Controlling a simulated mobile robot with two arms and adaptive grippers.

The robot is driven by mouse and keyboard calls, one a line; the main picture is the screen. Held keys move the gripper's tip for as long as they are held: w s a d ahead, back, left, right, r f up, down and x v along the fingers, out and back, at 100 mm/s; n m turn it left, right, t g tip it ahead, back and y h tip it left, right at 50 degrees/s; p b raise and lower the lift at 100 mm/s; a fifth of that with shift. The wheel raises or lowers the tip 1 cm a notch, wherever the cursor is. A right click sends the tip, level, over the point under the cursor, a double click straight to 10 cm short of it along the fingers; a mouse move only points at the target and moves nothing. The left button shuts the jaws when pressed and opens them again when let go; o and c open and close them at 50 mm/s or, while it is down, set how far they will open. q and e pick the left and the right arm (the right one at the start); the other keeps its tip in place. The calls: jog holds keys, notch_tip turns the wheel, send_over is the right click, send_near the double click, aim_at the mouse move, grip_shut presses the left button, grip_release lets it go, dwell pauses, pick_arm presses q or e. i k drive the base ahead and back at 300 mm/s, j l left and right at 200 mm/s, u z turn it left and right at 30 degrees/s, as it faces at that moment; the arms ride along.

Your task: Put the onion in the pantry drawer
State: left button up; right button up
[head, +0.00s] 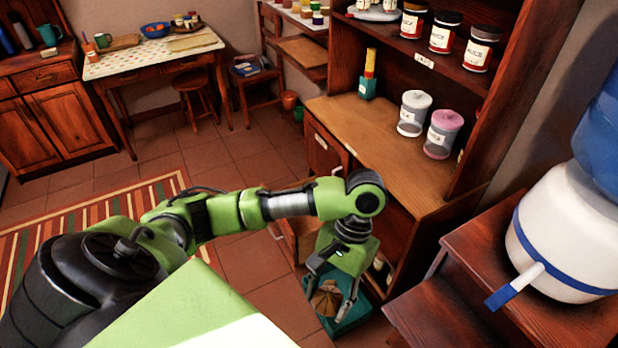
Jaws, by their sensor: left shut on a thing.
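The onion (324,301), brown and papery, is between the fingers of my left gripper (332,300). The gripper points down and is shut on it, low in front of the wooden pantry cabinet (375,140). A teal crate (345,325) lies below the gripper and onion; I cannot tell whether they touch it. A wooden front with a pale handle (322,143) stands out from the cabinet under the counter. A lower wooden part, which looks like a pulled-out drawer (283,240), shows behind my left arm, mostly hidden. My right gripper is out of view.
A canister with a white lid (413,113), a canister with a pink lid (443,134) and a teal bottle (367,85) stand on the counter. A wooden stand (490,260) with a water dispenser (560,235) is at right. Tiled floor (240,165) is clear beyond my arm.

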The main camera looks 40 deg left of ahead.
aim_at(300, 234)
jog(key=k+z, duration=0.2)
jog(key=k, duration=0.4)
jog(key=k+l+z, duration=0.15)
jog(key=k, duration=0.4)
jog(key=i+j+z, duration=0.1)
jog(key=j+z, duration=0.15)
jog(key=z, duration=0.15)
jog(key=j+z, duration=0.55)
jog(key=z, duration=0.2)
jog(key=k+j, duration=0.1)
jog(key=j, duration=1.85)
jog(key=k+j, duration=0.1)
jog(key=j, duration=3.8)
jog(key=k, duration=0.05)
